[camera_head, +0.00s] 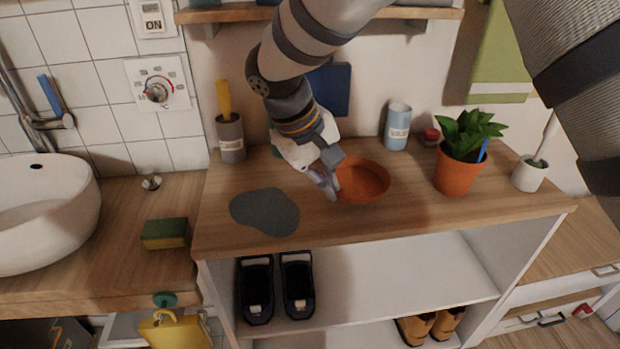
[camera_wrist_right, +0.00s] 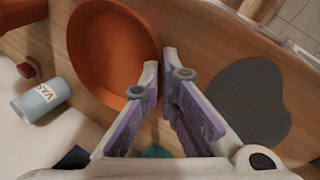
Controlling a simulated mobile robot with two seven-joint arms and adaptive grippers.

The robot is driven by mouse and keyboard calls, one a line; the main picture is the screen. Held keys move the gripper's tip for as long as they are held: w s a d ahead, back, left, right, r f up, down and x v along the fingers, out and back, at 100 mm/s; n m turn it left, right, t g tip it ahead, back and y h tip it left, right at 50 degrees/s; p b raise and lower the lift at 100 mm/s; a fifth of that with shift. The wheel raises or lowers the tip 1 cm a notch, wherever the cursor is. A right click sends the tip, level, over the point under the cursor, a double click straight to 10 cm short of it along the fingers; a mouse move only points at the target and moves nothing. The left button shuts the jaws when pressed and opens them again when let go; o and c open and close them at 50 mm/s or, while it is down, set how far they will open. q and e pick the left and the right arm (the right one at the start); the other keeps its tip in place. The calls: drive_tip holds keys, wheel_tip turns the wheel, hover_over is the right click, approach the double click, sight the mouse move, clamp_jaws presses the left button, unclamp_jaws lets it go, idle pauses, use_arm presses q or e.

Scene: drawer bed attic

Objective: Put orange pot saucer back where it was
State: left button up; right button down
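The orange pot saucer (camera_head: 364,182) is a shallow round dish on the wooden shelf top, left of the potted plant. It also shows in the right wrist view (camera_wrist_right: 105,50). My right gripper (camera_head: 330,186) comes down from above at the saucer's left rim. In the right wrist view its fingertips (camera_wrist_right: 161,62) are close together, one inside the rim and one outside, pinching it. Whether the saucer is slightly lifted is hard to tell. The orange plant pot (camera_head: 457,174) holds a green leafy plant. My left gripper is out of view.
A flat grey patch (camera_head: 265,211) lies left of the saucer. A blue vase (camera_head: 397,127), a small red object (camera_head: 431,136) and a grey cup with a yellow handle (camera_head: 231,138) stand along the back. A white pot (camera_head: 529,174) is at the right end. Black shoes (camera_head: 276,289) sit below.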

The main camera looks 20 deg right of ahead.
sight(336, 209)
drive_tip(key=shift+w+d+f, duration=0.1)
drive_tip(key=shift+d+f, duration=0.2)
drive_tip(key=shift+a+x, duration=0.2)
drive_tip(key=shift+x, duration=0.7)
drive_tip(key=shift+a+x, duration=0.2)
drive_tip(key=shift+x, duration=0.75)
drive_tip(key=shift+f, duration=0.2)
drive_tip(key=shift+f, duration=0.1)
drive_tip(key=c, duration=1.8)
unclamp_jaws()
drive_tip(key=v, duration=1.2)
